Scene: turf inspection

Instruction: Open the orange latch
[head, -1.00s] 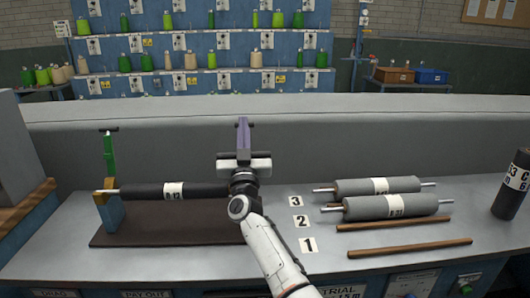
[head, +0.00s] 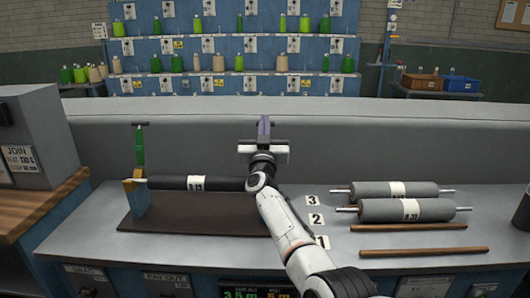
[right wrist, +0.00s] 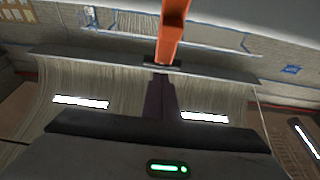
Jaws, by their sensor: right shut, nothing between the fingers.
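My right gripper (head: 264,127) is raised above the right end of a dark roller (head: 196,183) in the head view, its purple fingers shut and empty. In the right wrist view its dark purple fingers (right wrist: 160,98) point at an orange bar (right wrist: 172,32), likely the orange latch. The bar comes down from the top edge and ends close to the fingertips; I cannot tell whether they touch. In the head view no such bar shows clear of my gripper and arm. A green upright lever (head: 140,148) stands on an orange and blue post at the roller's left end. My left gripper is out of view.
The roller sits over a dark mat (head: 180,222) on the grey bench. Two grey rollers (head: 394,190) and two wooden rods (head: 414,227) lie to the right. A low grey wall (head: 400,130) runs behind. A grey box (head: 35,135) stands at the left.

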